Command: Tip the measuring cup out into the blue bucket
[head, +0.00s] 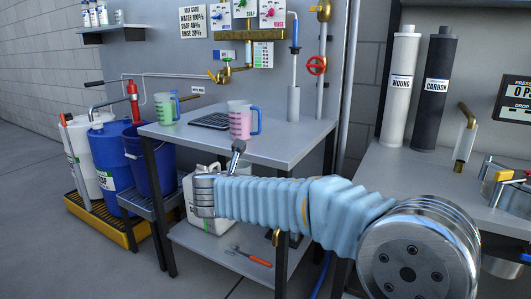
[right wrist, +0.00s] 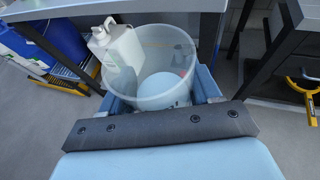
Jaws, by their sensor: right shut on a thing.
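The blue bucket (head: 148,160) stands on a low stand left of the table in the head view; its opening faces up. A green-tinted measuring cup (head: 166,108) and a pink-tinted measuring cup (head: 240,121) stand upright on the table top. In the right wrist view my right gripper (right wrist: 163,97) is shut on a wide translucent pale cup (right wrist: 165,70), one blue finger on each side. In the head view my right arm hides this cup and most of the gripper. My left gripper is not in view.
The grey table (head: 285,152) has a bare front right part. A white jug (right wrist: 122,48) is close to the held cup in the right wrist view. A large blue drum (head: 112,155) stands left of the bucket on a yellow tray (head: 128,238). An orange-handled tool (head: 255,259) lies on the lower shelf.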

